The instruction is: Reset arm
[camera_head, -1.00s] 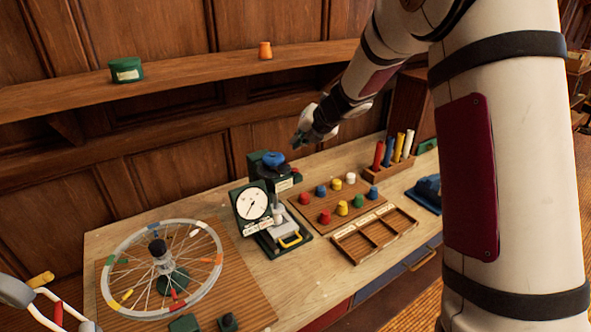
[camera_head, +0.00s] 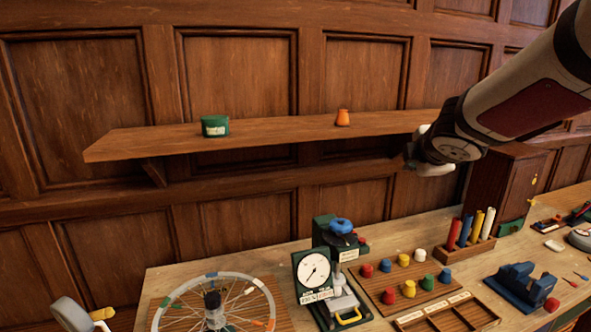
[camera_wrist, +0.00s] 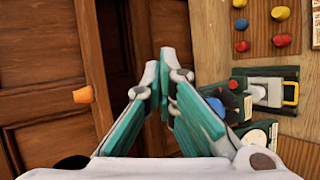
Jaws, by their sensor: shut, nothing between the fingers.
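My arm reaches in from the upper right in the head view. My gripper (camera_wrist: 163,75) shows in the wrist view as two teal fingers, shut with nothing between their tips. In the head view the gripper end is small and partly hidden by my wrist, close to the right part of the wall shelf (camera_head: 270,140) and above the bench. I cannot tell whether it touches the shelf in that view.
On the shelf are a green tin (camera_head: 215,126) and an orange pot (camera_head: 342,117). Below stand a dial gauge press (camera_head: 340,228), a spoked wheel (camera_head: 262,292), a board of coloured knobs (camera_head: 378,291), a rack of coloured tubes (camera_head: 453,252) and a wooden cabinet (camera_head: 515,190).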

